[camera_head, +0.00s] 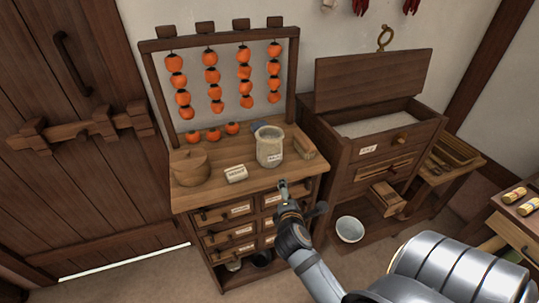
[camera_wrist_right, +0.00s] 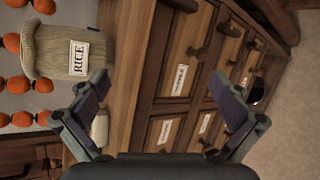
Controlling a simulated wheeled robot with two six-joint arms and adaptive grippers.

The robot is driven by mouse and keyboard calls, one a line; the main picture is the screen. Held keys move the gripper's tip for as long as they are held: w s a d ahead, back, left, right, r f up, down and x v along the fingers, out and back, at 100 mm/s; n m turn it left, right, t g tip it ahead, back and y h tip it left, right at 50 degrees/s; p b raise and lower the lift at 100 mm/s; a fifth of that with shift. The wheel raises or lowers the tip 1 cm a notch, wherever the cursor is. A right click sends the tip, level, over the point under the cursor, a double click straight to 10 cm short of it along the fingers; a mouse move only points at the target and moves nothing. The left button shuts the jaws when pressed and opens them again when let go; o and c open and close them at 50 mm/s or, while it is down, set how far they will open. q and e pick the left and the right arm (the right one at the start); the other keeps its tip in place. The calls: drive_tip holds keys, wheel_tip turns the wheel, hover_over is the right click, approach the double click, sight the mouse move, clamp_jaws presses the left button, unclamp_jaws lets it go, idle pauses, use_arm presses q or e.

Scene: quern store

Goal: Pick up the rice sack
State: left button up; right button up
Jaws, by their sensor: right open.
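The rice sack (camera_head: 270,147) is a pale, open-topped cloth sack standing upright on the wooden cabinet top (camera_head: 214,184), towards its right side. In the right wrist view the sack (camera_wrist_right: 48,52) appears turned on its side by the camera, with a label reading RICE. My right gripper (camera_head: 283,188) is in front of the cabinet's front edge, nearer than the sack and apart from it. In the right wrist view its two fingers (camera_wrist_right: 158,100) are spread wide with nothing between them. My left gripper is not in view.
On the cabinet top are a round lidded basket (camera_head: 189,168), a small white labelled block (camera_head: 236,174) and a wooden box (camera_head: 304,146). Orange persimmons (camera_head: 211,76) hang behind. An open rice chest (camera_head: 375,120) stands right, with a white bowl (camera_head: 350,229) below it.

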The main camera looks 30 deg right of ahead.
sight(271, 155)
drive_tip(key=w+r+n+t, duration=0.2)
drive_tip(key=w+n, duration=0.1)
drive_tip(key=n, duration=0.2)
drive_tip(key=w+r+n+t, duration=0.1)
drive_tip(key=w+r+n, duration=0.2)
drive_tip(key=w+n, duration=0.1)
drive_tip(key=w+r+n+t, duration=0.2)
drive_tip(key=w+n, duration=0.1)
drive_tip(key=n, duration=0.3)
drive_tip(key=shift+w+r+t+h+p, duration=0.15)
drive_tip(key=shift+w+t+h+p, duration=0.15)
drive_tip(key=shift+p, duration=0.1)
drive_tip(key=x, duration=0.2)
drive_tip(key=p+x, duration=0.1)
drive_tip(key=x, duration=0.1)
drive_tip(key=shift+w+d+r, duration=0.2)
drive_tip(key=shift+w+d, duration=0.1)
drive_tip(key=shift+w+d+f, duration=0.1)
drive_tip(key=shift+w, duration=0.1)
drive_tip(key=shift+s, duration=0.1)
drive_tip(key=shift+c, duration=1.2)
drive_tip(key=c, duration=0.9)
drive_tip(key=shift+r, duration=0.2)
